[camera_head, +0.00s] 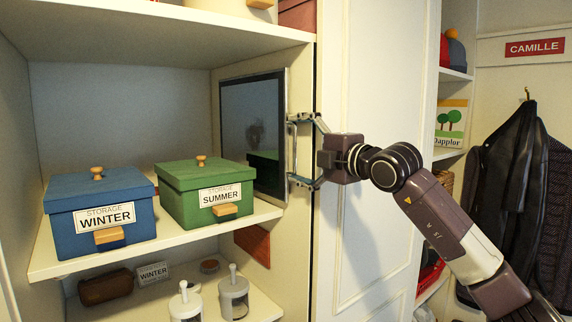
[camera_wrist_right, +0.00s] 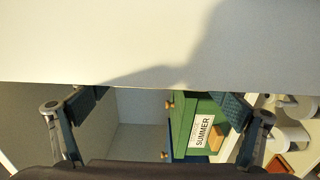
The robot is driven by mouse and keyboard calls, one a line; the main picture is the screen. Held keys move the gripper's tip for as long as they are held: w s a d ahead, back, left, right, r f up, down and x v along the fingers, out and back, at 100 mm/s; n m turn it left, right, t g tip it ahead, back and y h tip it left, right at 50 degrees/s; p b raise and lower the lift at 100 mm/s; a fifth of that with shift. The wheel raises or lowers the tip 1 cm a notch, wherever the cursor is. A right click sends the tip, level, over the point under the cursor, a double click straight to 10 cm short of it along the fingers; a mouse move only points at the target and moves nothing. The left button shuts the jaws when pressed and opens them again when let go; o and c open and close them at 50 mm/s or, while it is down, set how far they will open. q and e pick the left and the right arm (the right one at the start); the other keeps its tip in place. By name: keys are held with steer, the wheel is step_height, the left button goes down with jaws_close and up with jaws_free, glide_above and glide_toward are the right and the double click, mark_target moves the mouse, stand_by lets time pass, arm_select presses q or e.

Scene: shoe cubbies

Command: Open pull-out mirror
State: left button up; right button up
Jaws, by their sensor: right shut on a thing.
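The pull-out mirror (camera_head: 252,125) is a dark upright panel with a pale frame. It stands against the right inner wall of the cubby and reflects part of the green box. In the right wrist view, my right gripper's fingers (camera_wrist_right: 157,104) show at left and right, below a broad pale surface. The exact contact is hard to see. My left gripper is not in view.
A blue WINTER box (camera_head: 70,200) and a green SUMMER box (camera_head: 180,178) stand on the shelf (camera_head: 150,248), the green one close to the mirror. A white door (camera_head: 375,90) is behind my right arm. White jars (camera_head: 233,297) stand below. Jackets (camera_head: 505,180) hang at right.

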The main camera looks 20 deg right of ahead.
steer(key=b+v, duration=1.1)
steer(key=v, duration=1.6)
steer(key=shift+s+b, duration=0.15)
steer(key=shift+b, duration=0.15)
steer(key=o, duration=1.4)
steer(key=v, duration=1.2)
